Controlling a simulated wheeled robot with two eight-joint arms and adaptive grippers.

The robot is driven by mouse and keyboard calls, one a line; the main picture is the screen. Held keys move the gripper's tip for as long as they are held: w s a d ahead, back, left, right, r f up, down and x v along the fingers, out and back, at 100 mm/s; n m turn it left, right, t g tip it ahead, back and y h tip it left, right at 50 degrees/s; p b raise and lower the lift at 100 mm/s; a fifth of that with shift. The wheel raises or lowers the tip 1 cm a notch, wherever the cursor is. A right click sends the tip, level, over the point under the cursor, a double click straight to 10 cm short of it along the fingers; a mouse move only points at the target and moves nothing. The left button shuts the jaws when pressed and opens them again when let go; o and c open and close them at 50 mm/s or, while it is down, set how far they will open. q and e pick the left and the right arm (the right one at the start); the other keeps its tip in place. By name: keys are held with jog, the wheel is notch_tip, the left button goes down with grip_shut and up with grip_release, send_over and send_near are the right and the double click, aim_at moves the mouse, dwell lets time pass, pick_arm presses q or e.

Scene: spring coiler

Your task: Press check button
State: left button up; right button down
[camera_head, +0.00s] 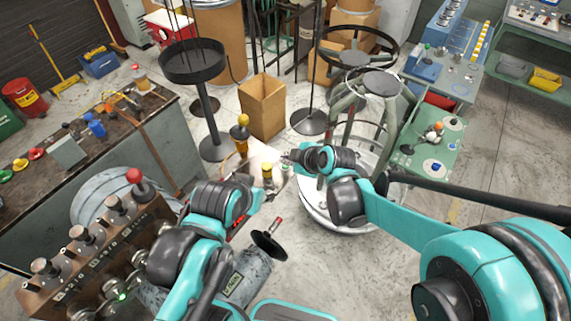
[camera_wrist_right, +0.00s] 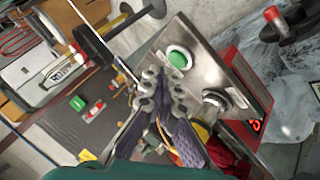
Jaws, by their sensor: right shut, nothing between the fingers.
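A round green button (camera_wrist_right: 180,58) with a pale rim sits on a metal control box (camera_wrist_right: 205,62) in the right wrist view. My right gripper (camera_wrist_right: 160,78) is shut and empty, its fingertips just left of and below the button in that picture. I cannot tell whether they touch the box. In the head view the right gripper (camera_head: 284,157) is over the small panel at the centre, and the button is hard to make out there. My left arm (camera_head: 222,203) reaches up from the lower left, and its fingers cannot be made out.
A yellow-topped post (camera_head: 240,128) stands beside the panel in the head view. A handwheel (camera_head: 268,245) lies below it. A lever console (camera_head: 95,260) is at lower left.

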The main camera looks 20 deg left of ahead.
aim_at(287, 167)
jog(key=shift+f, duration=0.1)
jog(key=shift+f+b, duration=0.35)
jog(key=shift+b, duration=0.1)
jog(key=shift+f+b, duration=0.35)
jog(key=shift+b, duration=0.05)
dwell(0.5)
dwell(0.3)
jog(key=shift+r+p, duration=0.6)
jog(key=shift+r, duration=0.2)
jog(key=shift+r+p, duration=1.95)
jog(key=shift+r, duration=0.65)
jog(key=shift+f, duration=0.1)
